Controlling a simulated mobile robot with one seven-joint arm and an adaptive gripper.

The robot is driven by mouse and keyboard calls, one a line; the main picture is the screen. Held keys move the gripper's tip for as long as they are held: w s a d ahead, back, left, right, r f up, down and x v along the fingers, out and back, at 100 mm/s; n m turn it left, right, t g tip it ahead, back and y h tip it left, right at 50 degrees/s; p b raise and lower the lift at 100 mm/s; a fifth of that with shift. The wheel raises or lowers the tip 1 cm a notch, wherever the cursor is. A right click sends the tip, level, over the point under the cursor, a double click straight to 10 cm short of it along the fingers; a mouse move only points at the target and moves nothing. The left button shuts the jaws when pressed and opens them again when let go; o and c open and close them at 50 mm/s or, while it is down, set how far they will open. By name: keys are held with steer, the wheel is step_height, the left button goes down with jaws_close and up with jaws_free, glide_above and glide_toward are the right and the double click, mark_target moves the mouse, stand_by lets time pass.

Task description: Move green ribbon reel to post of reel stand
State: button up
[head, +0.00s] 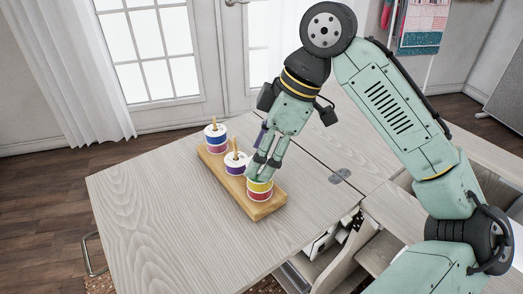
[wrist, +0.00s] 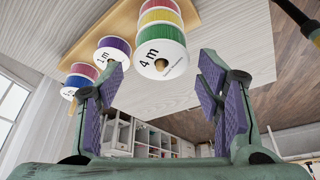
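The green ribbon reel (wrist: 159,31) is the outermost reel of the near stack, above the yellow reel (head: 260,186) and a red one. Its white face reads "4 m" in the wrist view. In the head view my gripper (head: 259,172) hides most or all of it. The wooden reel stand (head: 266,210) lies on the table with stacks in a row. My gripper is at the top of the near stack, fingers pointing down. In the wrist view my gripper (wrist: 165,65) has its purple pads wide apart, with the green reel ahead between the fingertips. I see no grip on it.
The middle stack has a purple reel (head: 235,168) and a bare post tip (head: 236,146). The far stack has a blue reel (head: 214,139) and a post tip (head: 214,122). The table (head: 150,220) is clear left of the stand. An open compartment lies at the right.

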steer(key=shift+o, duration=0.4)
steer(key=v, duration=1.2)
